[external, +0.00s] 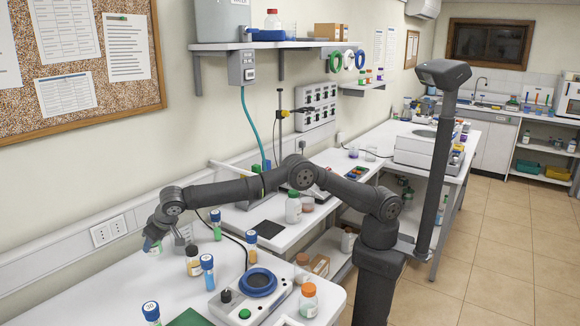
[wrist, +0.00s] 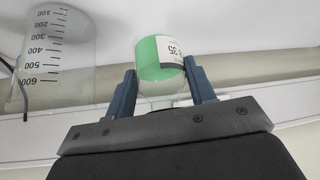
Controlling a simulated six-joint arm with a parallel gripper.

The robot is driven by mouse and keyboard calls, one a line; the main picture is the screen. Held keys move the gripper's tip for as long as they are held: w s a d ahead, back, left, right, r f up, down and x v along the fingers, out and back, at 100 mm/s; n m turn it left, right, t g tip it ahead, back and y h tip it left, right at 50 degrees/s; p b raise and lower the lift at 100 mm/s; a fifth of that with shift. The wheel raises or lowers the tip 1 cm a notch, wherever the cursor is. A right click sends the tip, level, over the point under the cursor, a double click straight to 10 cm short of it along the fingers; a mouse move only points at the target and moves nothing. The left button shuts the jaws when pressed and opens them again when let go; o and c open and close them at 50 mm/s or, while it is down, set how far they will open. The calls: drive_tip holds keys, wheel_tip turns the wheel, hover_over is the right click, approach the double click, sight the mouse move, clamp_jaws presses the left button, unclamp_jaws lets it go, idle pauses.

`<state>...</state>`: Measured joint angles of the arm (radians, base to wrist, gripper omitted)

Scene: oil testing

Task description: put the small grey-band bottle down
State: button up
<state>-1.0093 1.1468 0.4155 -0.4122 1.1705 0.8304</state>
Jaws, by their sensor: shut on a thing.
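My gripper (external: 152,236) is at the left of the white bench, pointing down, shut on a small bottle (external: 152,247) with green contents. In the wrist view my gripper (wrist: 161,82) has its two blue-grey fingers on either side of the bottle (wrist: 156,52). The bottle is clear, with green contents and a white label with a dark grey edge and the number 35. I cannot tell whether its base touches the bench.
A graduated beaker (wrist: 55,60) stands beside the bottle in the wrist view. Nearby are an amber bottle (external: 193,262), blue-capped tubes (external: 208,272), and a device with a blue ring (external: 257,284). The wall lies behind the gripper. Bare bench (external: 105,285) lies in front.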

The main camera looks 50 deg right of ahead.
sight(160, 242)
drive_tip(key=shift+w+d+f+m+h, duration=0.2)
drive_tip(key=shift+w+f+m+h, duration=0.3)
drive_tip(key=shift+m, duration=0.3)
drive_tip(key=shift+w+d+f+m+h, duration=0.15)
drive_tip(key=shift+w+d+m+h, duration=0.5)
drive_tip(key=shift+m, duration=0.55)
drive_tip(key=shift+f, duration=2.5)
drive_tip(key=shift+f, duration=0.2)
drive_tip(key=o, duration=1.2)
drive_tip(key=shift+r, duration=0.25)
drive_tip(key=v, duration=1.2)
drive_tip(key=shift+a+f, duration=0.1)
drive_tip(key=shift+f, duration=0.05)
